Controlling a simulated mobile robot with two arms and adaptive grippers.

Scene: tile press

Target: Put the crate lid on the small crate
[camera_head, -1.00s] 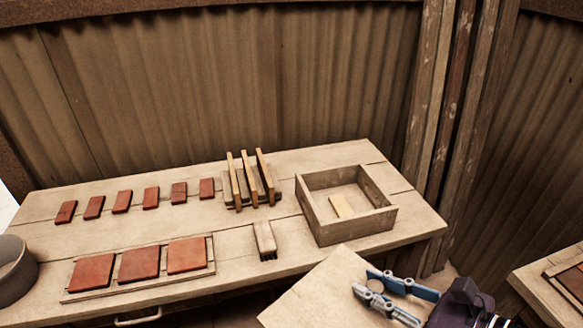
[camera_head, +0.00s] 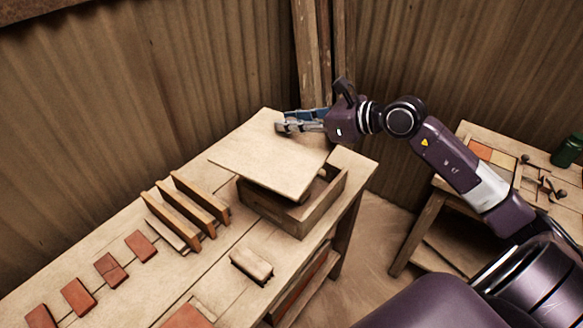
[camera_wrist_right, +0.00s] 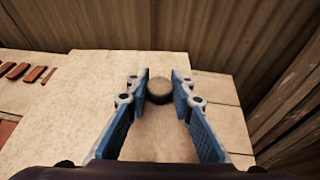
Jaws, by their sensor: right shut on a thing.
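The crate lid (camera_head: 262,158) is a flat pale wooden board. It is over the small crate (camera_head: 310,213), turned and offset toward the back left, so a front and right part of the crate stays uncovered. I cannot tell whether it touches the crate's rim. My right gripper (camera_head: 282,127) is at the lid's far side and is shut on the lid's round knob (camera_wrist_right: 160,91), which shows between the blue fingers in the right wrist view. The lid hides most of the crate's inside. My left gripper is not in view.
A wooden rack with upright slats (camera_head: 187,210) stands left of the crate. A brush (camera_head: 251,265) lies in front of it. Several red tiles (camera_head: 110,270) lie at the left. A side table (camera_head: 478,135) with a green jar (camera_head: 566,151) is at the right.

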